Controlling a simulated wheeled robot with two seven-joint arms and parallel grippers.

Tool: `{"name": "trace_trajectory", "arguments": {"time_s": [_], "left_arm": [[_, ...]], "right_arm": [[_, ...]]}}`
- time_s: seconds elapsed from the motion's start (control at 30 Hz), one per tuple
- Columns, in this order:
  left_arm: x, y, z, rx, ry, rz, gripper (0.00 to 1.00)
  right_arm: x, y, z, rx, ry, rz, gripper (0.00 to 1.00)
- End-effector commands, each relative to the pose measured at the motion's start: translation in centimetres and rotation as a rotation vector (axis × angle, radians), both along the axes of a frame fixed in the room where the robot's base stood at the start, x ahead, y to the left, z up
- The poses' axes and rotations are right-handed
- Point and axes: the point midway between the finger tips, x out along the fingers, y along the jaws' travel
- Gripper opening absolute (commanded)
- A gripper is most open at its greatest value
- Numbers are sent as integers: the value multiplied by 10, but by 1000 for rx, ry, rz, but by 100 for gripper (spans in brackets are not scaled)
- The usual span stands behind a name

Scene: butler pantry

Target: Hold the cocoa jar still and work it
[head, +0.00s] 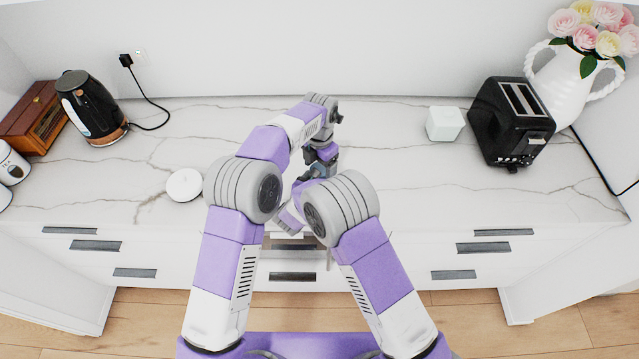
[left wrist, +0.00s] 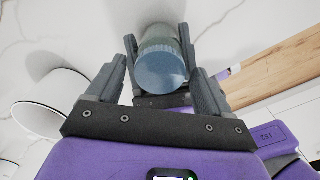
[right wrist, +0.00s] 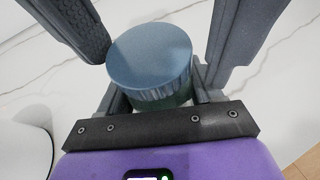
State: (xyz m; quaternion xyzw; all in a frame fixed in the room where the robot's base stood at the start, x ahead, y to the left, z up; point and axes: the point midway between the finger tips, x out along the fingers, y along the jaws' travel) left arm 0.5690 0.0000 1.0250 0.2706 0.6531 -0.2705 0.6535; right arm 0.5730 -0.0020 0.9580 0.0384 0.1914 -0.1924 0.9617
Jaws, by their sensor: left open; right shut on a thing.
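The cocoa jar, with a flat blue-grey lid (right wrist: 150,53) and a glass-like body, shows in both wrist views; its lid also shows in the left wrist view (left wrist: 162,72). In the head view my arms hide it. My right gripper (right wrist: 155,83) is shut on the jar, a finger on each side of its body. My left gripper (left wrist: 158,68) is open. Its fingers are spread to either side of the lid, with gaps between them and the jar. Both grippers are close together at the jar.
A kettle (head: 88,105) and wooden box (head: 32,117) are at the left. A white cube (head: 444,124), black toaster (head: 512,122) and flower vase (head: 565,85) are at the right.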

Motion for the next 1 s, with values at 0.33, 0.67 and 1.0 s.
{"name": "trace_trajectory", "arguments": {"time_s": [0.33, 0.67, 1.0], "left_arm": [[0, 0, 0, 0, 0, 0, 39], [0, 0, 0, 0, 0, -132, 22], [0, 0, 1, 0, 0, -287, 22]], "right_arm": [[0, 0, 0, 0, -1, 0, 0], [0, 0, 0, 0, -1, 0, 0], [0, 0, 0, 0, -1, 0, 0]]}}
